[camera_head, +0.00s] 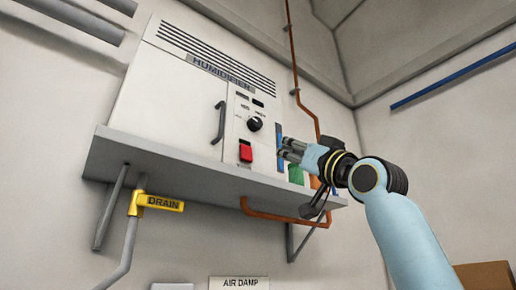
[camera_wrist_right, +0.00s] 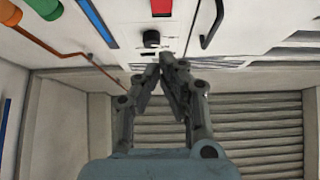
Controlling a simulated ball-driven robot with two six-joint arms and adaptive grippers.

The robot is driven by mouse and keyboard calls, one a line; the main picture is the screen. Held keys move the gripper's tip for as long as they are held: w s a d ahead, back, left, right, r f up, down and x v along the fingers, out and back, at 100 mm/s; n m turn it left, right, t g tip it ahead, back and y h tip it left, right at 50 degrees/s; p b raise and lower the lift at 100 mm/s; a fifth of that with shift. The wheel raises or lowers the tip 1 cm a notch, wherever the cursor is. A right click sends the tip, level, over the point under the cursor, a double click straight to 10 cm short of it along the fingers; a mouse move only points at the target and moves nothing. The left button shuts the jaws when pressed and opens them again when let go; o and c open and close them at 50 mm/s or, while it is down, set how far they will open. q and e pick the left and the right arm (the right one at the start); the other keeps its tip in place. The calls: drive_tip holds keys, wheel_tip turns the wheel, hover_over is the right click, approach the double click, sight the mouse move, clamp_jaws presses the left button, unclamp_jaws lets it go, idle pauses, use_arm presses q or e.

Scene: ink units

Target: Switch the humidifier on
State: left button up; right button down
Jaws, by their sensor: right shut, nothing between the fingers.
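The humidifier (camera_head: 185,80) is a white box on a grey wall shelf, with a vent grille, a label, a door handle (camera_head: 219,122), a black knob (camera_head: 254,124) and a red switch (camera_head: 246,151). In the right wrist view the knob (camera_wrist_right: 151,38) and the red switch (camera_wrist_right: 161,7) show upside down. My right gripper (camera_head: 282,147) is shut and empty, to the right of the red switch in the head view. In the right wrist view its fingertips (camera_wrist_right: 160,62) point toward the panel near the knob. I cannot tell whether they touch. My left gripper is not in view.
The grey shelf (camera_head: 160,153) carries the humidifier. A green container (camera_head: 296,174) stands at its right end, near my right gripper. A copper pipe (camera_head: 299,80) runs down the wall behind. A yellow drain handle (camera_head: 160,203) is below the shelf. A cardboard box (camera_head: 485,277) is at lower right.

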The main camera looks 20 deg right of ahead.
sight(248, 147)
drive_tip(key=w+a+r+p, duration=0.1)
drive_tip(key=w, duration=0.2)
drive_tip(key=w+a+r+p, duration=0.1)
drive_tip(key=w+p, duration=0.1)
drive_tip(key=w, duration=0.2)
drive_tip(key=w+a+r+p, duration=0.1)
drive_tip(key=w+r+p, duration=0.1)
drive_tip(key=w, duration=0.1)
drive_tip(key=shift+w+a, duration=0.2)
drive_tip(key=shift+a, duration=0.15)
drive_tip(key=shift+s, duration=0.1)
